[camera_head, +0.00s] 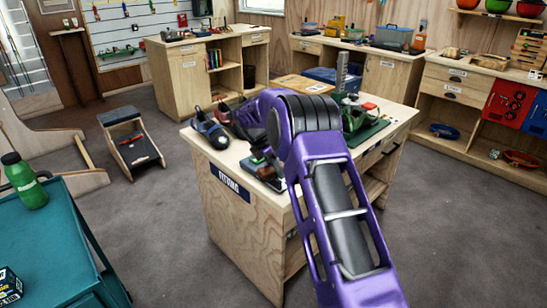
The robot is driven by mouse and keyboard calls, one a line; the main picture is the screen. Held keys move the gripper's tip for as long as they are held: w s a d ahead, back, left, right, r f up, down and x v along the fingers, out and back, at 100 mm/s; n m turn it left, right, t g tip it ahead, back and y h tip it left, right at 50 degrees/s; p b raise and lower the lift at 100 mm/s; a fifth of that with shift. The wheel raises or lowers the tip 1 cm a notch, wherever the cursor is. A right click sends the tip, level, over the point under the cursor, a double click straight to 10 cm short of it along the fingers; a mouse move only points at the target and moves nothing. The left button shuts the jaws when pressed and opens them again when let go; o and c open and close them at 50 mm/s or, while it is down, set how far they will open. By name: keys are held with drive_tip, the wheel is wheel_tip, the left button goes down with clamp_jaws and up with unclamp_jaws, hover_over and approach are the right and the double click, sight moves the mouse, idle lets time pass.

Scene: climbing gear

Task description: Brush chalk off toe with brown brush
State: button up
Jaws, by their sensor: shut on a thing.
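A dark blue climbing shoe (210,130) lies at the left end of the wooden bench, its rounded greyish toe toward the front left. A second dark shoe with red (222,112) is just behind it. My purple arm reaches over the bench from the lower right and bends down beside the shoes. Its links hide the fingers of my gripper and whatever is between them. I cannot make out the brown brush. Chalk on the toe is too small to tell.
The bench (232,215) also bears a dark item (263,168) at its front edge and a green device (354,116) on a green mat at right. A teal cart (45,245) with a green bottle (24,181) stands at left. Grey floor between them is clear.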

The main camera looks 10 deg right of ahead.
drive_tip(key=s+f+m+g+y, duration=0.1)
drive_tip(key=s+f+m+g, duration=0.1)
drive_tip(key=s+f+m, duration=0.4)
drive_tip(key=s+f+m+g+y, duration=0.1)
drive_tip(key=s+f+m+g, duration=0.1)
drive_tip(key=s+f+m, duration=0.3)
drive_tip(key=s+f+m+g+y, duration=0.2)
drive_tip(key=s+f+m, duration=0.4)
drive_tip(key=s+m, duration=0.5)
drive_tip(key=s, duration=0.6)
drive_tip(key=shift+s+d+f, duration=0.2)
drive_tip(key=shift+s+f, duration=0.1)
drive_tip(key=shift+f, duration=0.05)
drive_tip(key=shift+w+d+r, duration=0.1)
drive_tip(key=shift+w, duration=0.1)
